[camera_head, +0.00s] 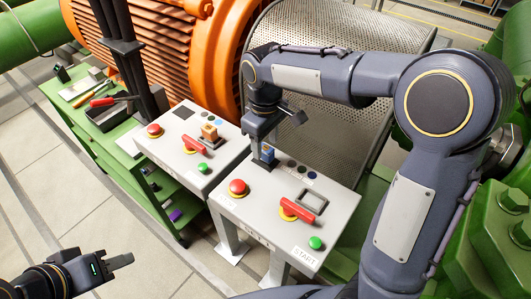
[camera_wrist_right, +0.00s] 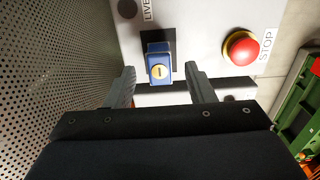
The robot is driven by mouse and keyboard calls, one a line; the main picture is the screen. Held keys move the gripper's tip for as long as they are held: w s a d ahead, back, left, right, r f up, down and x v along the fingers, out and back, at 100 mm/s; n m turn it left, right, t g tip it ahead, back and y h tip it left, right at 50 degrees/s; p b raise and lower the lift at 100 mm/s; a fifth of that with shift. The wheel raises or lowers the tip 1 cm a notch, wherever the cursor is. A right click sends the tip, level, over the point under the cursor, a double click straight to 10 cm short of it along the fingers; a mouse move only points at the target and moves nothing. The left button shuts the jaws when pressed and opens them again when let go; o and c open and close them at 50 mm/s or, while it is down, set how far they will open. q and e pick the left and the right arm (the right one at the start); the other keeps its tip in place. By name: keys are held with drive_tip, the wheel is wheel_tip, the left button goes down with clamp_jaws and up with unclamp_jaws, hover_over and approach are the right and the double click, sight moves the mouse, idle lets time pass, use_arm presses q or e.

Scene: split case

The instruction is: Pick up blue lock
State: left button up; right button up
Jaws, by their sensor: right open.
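The blue lock (camera_head: 267,154) stands at the back left of the nearer grey control panel (camera_head: 240,208), partly hidden by my right gripper (camera_head: 263,142). In the right wrist view the blue lock (camera_wrist_right: 160,50) has a yellow keyhole face. My right gripper (camera_wrist_right: 162,75) is open there, one finger on each side of the lock's lower end, with visible gaps; it does not hold the lock. My left gripper (camera_head: 122,261) is at the lower left, away from the panels, and its finger opening is unclear.
The nearer panel has a red stop button (camera_head: 237,187), a red handle (camera_head: 297,210), a green start button (camera_head: 316,243) and an empty dark frame (camera_head: 312,201). A second panel (camera_head: 178,140) holds a brown block (camera_head: 209,131). A perforated metal guard (camera_head: 330,45) stands behind. A green cart (camera_head: 125,165) is at left.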

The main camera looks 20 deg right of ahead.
sight(266, 147)
drive_tip(key=shift+f, duration=1.5)
clamp_jaws()
drive_tip(key=shift+r, duration=0.2)
drive_tip(key=shift+r, duration=0.3)
wheel_tip(266, 147, up, 2)
drive_tip(key=shift+r, duration=0.1)
drive_tip(key=s+a+r, duration=0.5)
drive_tip(key=a+r, duration=0.5)
drive_tip(key=a, duration=0.3)
drive_tip(key=shift+b, duration=0.4)
